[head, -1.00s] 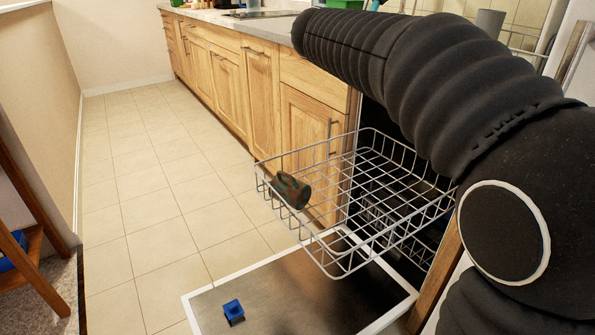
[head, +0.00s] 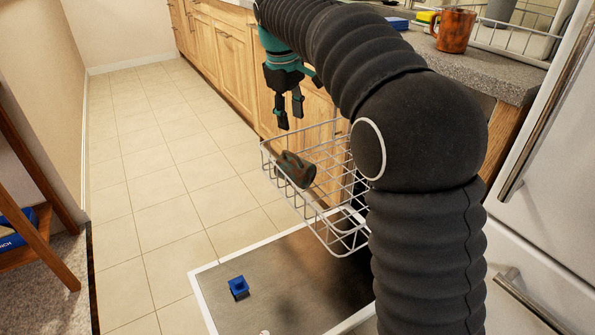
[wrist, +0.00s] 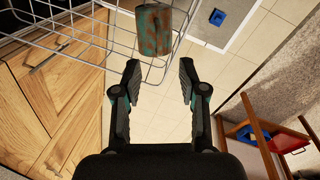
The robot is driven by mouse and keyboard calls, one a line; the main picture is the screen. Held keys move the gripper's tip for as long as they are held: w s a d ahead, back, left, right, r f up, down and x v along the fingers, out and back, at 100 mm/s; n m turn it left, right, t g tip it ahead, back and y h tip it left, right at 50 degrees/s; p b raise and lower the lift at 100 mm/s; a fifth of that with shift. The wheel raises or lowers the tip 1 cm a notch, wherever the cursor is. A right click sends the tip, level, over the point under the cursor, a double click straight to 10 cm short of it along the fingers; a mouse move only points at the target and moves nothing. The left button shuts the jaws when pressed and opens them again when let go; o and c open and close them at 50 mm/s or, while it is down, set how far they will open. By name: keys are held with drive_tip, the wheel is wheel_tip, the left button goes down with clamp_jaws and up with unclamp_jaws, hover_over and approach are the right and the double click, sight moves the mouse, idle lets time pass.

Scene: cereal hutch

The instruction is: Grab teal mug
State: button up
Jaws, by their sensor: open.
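The teal mug (head: 297,169), mottled teal and rusty brown, lies tilted on its side in the left end of the pulled-out wire rack (head: 335,240). I cannot make out the mug's handle clearly.
An orange-brown mug (head: 455,30) stands on the counter (head: 475,72). The open dishwasher door (head: 275,275) lies below the rack with a small blue piece (head: 238,287) on it. Wooden cabinets (head: 232,75) stand behind my gripper. The tiled floor at left is clear.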

sight(294, 155)
drive_tip(key=f, duration=0.5)
drive_tip(key=w+f+b, duration=0.1)
drive_tip(key=f, duration=0.2)
drive_tip(key=shift+d, duration=0.35)
drive_tip(key=shift+w+f, duration=0.25)
drive_tip(key=shift+f, duration=1.05)
drive_tip(key=shift+w+f, duration=0.2)
drive_tip(key=shift+f, duration=1.1)
drive_tip(key=shift+c, duration=0.3)
clamp_jaws()
